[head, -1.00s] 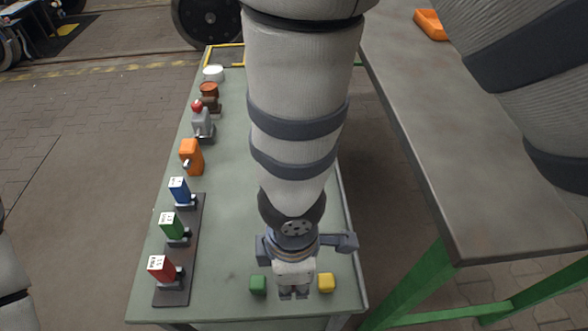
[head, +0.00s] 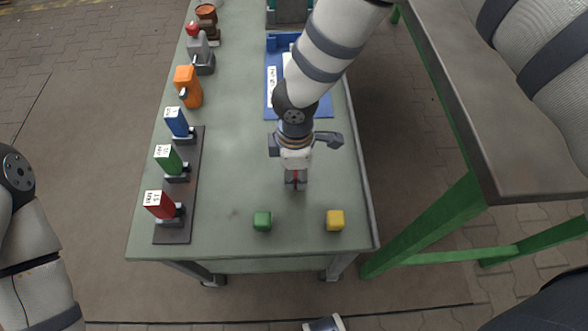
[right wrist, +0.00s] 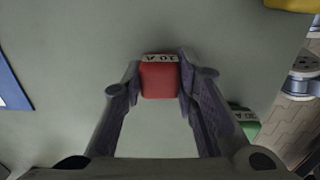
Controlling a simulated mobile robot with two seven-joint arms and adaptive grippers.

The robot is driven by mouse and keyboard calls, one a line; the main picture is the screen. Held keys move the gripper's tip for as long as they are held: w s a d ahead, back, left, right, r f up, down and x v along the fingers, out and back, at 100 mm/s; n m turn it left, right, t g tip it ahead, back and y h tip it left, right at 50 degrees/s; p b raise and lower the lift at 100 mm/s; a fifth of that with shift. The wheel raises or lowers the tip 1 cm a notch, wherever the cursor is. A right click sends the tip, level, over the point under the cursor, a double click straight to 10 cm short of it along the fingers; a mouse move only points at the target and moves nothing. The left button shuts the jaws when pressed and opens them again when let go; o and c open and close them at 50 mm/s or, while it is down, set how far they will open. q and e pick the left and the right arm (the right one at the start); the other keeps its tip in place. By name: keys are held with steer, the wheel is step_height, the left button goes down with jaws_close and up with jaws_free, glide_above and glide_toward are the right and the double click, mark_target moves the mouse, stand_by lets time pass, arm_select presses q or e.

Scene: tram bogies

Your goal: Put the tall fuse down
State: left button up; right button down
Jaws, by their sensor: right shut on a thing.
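A red fuse (right wrist: 159,81) with a white "10 A" label is between the fingers of my right gripper (right wrist: 160,88) in the right wrist view. The gripper is shut on it. In the head view my right gripper (head: 296,184) is over the green table, behind the small green and yellow blocks, and only a sliver of red shows there. I cannot tell whether the fuse touches the tabletop. My left arm shows at the left edge of the head view, but its gripper is out of view.
A green block (head: 262,221) and a yellow block (head: 335,220) lie near the table's front edge. A blue tray (head: 272,112) is behind my gripper. A dark strip (head: 173,236) with red, green and blue labelled units runs along the left. The tabletop (head: 235,160) between is clear.

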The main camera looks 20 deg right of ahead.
steer(key=c, duration=1.3)
jaws_free()
steer(key=shift+f, duration=0.1)
arm_select(q)
steer(key=shift+w+r+t+p, duration=0.4)
steer(key=shift+w+r+p, duration=0.55)
steer(key=shift+r, duration=0.15)
arm_select(e)
step_height(320, 180, up, 12)
steer(key=shift+r, duration=0.2)
